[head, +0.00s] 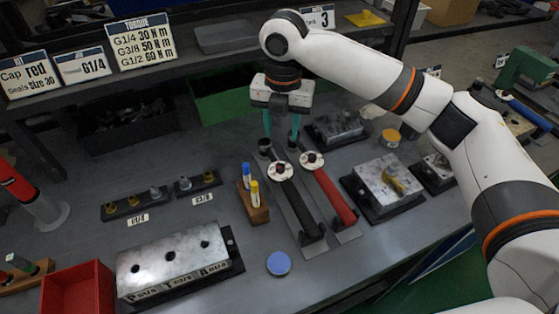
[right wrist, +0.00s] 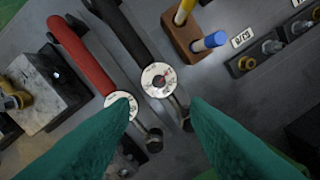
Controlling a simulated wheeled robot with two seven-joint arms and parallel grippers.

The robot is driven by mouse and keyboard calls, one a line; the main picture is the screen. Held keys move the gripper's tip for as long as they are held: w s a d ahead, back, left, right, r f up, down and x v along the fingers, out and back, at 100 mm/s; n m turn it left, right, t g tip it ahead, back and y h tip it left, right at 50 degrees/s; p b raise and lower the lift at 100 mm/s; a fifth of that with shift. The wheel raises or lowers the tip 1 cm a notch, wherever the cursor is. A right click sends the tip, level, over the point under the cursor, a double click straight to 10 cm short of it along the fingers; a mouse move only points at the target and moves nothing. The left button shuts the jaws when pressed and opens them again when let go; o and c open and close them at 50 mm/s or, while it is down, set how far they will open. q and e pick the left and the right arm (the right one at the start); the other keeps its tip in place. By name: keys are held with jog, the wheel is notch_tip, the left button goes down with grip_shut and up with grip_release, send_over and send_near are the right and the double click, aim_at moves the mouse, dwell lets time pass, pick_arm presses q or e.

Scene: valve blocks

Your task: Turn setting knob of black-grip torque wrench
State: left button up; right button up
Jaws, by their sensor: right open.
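The black-grip torque wrench (head: 299,207) lies on the bench. A white round dial with marks and a dark hub (head: 278,170), apparently its setting knob, sits at the far end of the grip. My right gripper (head: 282,132) is open and empty above the wrench heads, teal fingers pointing down. In the right wrist view, the left fingertip overlaps the red wrench's dial (right wrist: 120,106). My left gripper is out of view.
A wooden block with blue and yellow markers (head: 258,212) stands close left of the black-grip wrench. A silver valve block (head: 172,262) lies front left. Another block (head: 385,185) with a brass fitting is right of the wrenches. A shelf with torque cards (head: 142,40) runs behind.

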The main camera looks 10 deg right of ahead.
aim_at(281, 167)
notch_tip(281, 167, down, 11)
jog(key=shift+s+a+r, duration=0.1)
jog(key=shift+s, duration=0.05)
dwell(0.4)
grip_shut()
